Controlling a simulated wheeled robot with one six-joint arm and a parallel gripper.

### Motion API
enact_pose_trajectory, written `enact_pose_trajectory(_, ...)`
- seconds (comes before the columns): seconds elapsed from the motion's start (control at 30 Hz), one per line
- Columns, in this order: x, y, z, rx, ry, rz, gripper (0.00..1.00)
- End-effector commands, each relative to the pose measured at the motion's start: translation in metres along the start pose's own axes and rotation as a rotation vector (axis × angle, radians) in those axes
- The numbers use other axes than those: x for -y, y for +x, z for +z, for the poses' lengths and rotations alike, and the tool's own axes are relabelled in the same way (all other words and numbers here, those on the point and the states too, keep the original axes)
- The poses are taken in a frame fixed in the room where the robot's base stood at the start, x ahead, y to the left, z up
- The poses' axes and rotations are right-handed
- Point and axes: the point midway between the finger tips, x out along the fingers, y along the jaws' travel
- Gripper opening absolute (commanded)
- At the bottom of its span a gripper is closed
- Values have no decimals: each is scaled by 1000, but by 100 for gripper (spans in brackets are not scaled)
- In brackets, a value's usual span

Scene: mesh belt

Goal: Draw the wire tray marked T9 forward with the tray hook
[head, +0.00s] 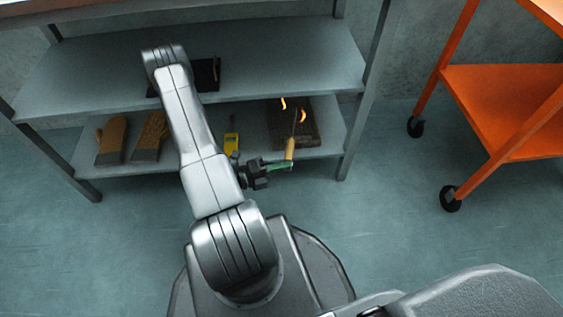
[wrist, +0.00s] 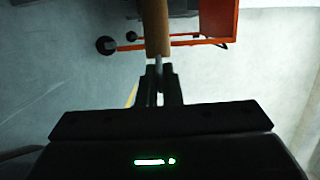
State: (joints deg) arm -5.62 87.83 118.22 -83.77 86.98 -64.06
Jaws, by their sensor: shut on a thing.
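My gripper (head: 279,166) is in front of the lower shelf, right of my forearm. It is shut on a tool with a wooden handle (head: 290,149) and a thin metal shaft, apparently the tray hook. In the wrist view the handle (wrist: 156,28) extends away beyond my gripper's fingers (wrist: 160,88). The tool's far end overlaps a dark, flat, rectangular object (head: 309,138) on the lower shelf in the head view; I cannot tell whether they touch. Two bright orange curved bits show there. I see no readable T9 mark and cannot identify the wire tray.
A grey shelf unit (head: 285,60) stands ahead. Brown gloves (head: 112,141) and a yellow item (head: 231,144) lie on its lower shelf. A black flat object (head: 207,76) is on the shelf above. An orange wheeled cart (head: 490,95) stands at right. The floor between is clear.

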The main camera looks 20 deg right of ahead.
Motion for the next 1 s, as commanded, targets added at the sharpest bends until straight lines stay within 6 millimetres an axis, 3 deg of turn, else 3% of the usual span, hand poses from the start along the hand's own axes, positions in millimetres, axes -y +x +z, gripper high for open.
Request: enact_pose_trajectory(1.0,0,-21,-95,1,-2,0,0)
